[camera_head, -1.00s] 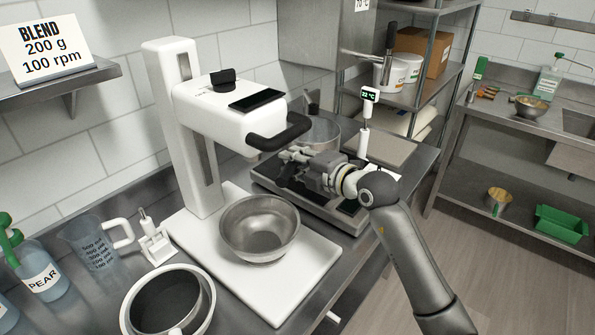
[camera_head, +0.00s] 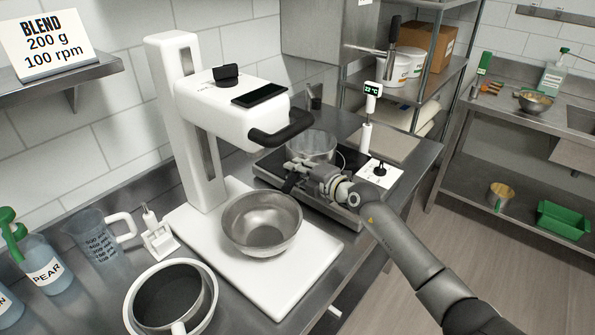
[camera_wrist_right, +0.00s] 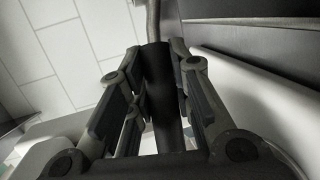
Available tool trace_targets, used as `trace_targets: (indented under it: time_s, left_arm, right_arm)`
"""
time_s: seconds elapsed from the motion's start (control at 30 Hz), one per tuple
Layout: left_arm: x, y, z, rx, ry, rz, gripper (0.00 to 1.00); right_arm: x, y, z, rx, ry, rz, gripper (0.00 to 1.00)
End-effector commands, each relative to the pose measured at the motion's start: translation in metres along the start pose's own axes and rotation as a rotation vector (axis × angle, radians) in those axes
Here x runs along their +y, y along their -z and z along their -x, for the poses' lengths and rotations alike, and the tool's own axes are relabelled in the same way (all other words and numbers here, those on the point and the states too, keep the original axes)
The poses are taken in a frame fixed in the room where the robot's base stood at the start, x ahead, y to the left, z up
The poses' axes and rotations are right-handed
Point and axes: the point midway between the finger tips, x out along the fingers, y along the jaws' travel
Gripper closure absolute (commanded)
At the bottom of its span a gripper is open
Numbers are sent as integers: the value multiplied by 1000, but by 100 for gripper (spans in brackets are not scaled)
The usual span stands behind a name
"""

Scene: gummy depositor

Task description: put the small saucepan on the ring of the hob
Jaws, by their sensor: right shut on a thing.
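The small steel saucepan (camera_head: 311,147) is over the back part of the dark-topped hob (camera_head: 340,212) in the head view. My left gripper is not in view.
A white mixer stand (camera_head: 185,130) with a steel bowl (camera_head: 262,222) is left of the hob. A white temperature probe (camera_head: 366,135) and the knob panel (camera_head: 380,172) stand close right of the saucepan. A larger pot (camera_head: 208,290) is at the front left.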

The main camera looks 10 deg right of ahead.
Motion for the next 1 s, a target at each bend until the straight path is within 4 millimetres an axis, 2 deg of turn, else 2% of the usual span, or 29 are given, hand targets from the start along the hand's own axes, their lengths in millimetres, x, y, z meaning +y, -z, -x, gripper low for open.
trace_targets:
  time_s: [0.37, 0.4, 0.57, 1.0]
  left_arm:
    - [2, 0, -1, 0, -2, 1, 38]
    - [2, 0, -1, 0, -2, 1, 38]
    - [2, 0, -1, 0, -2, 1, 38]
    - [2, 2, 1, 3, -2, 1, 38]
  right_arm:
    - [1, 0, -1, -2, -10, 4, 100]
    - [-4, 0, -1, 0, -3, 1, 78]
    - [-3, 0, -1, 0, -3, 1, 58]
    - [-1, 0, 5, 0, -2, 0, 58]
